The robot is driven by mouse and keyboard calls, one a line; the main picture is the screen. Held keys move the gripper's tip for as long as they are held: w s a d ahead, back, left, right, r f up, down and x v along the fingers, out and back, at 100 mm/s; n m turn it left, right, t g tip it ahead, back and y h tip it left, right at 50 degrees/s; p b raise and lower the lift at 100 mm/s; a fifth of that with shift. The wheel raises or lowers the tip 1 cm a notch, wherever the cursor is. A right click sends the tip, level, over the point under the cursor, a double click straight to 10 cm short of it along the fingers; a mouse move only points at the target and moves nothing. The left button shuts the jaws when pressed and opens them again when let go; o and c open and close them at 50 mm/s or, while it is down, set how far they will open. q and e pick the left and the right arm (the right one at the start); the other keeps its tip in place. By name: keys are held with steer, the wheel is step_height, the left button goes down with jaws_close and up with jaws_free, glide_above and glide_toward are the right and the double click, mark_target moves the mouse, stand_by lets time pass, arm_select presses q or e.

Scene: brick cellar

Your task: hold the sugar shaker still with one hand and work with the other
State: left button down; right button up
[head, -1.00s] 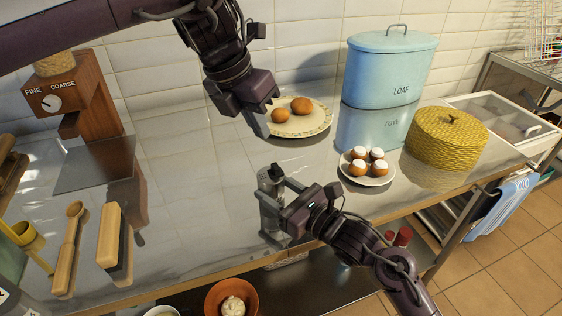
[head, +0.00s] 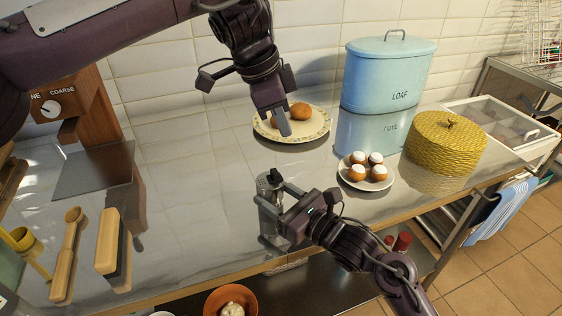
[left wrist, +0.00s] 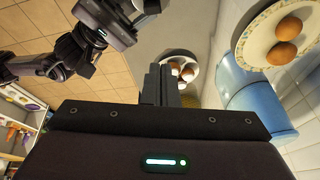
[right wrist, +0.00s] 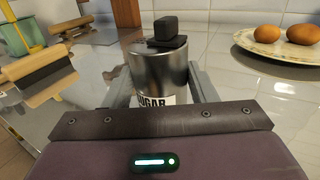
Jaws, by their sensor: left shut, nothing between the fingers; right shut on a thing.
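The sugar shaker (head: 266,202), a metal cylinder with a dark knobbed top, stands upright on the counter near its front edge. In the right wrist view the shaker (right wrist: 160,72) shows part of a SUGAR label between the fingers. My right gripper (head: 272,197) is shut on it, one finger on each side. My left gripper (head: 284,125) is shut and empty, higher up and behind the shaker, in front of the patterned plate (head: 262,130) in the picture. Its closed fingers (left wrist: 158,85) also show in the left wrist view.
The patterned plate holds plain buns (head: 299,111). A smaller plate (head: 377,186) holds several white-topped buns. A blue loaf bin (head: 387,75) and yellow woven lid (head: 446,142) stand to the right. Wooden tools (head: 66,255) lie at left. The counter's middle is clear.

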mark_target(280, 175)
arm_select(q)
steer(key=w+d+f+n, duration=0.1)
steer(key=d+f+n, duration=0.25)
steer(key=f, duration=0.65)
steer(key=shift+m, duration=0.45)
steer(key=a, duration=0.2)
steer(key=s+a, duration=0.1)
steer(key=shift+s+a+r, duration=0.1)
steer(key=shift+a+r, duration=0.15)
steer(key=shift+a, duration=0.15)
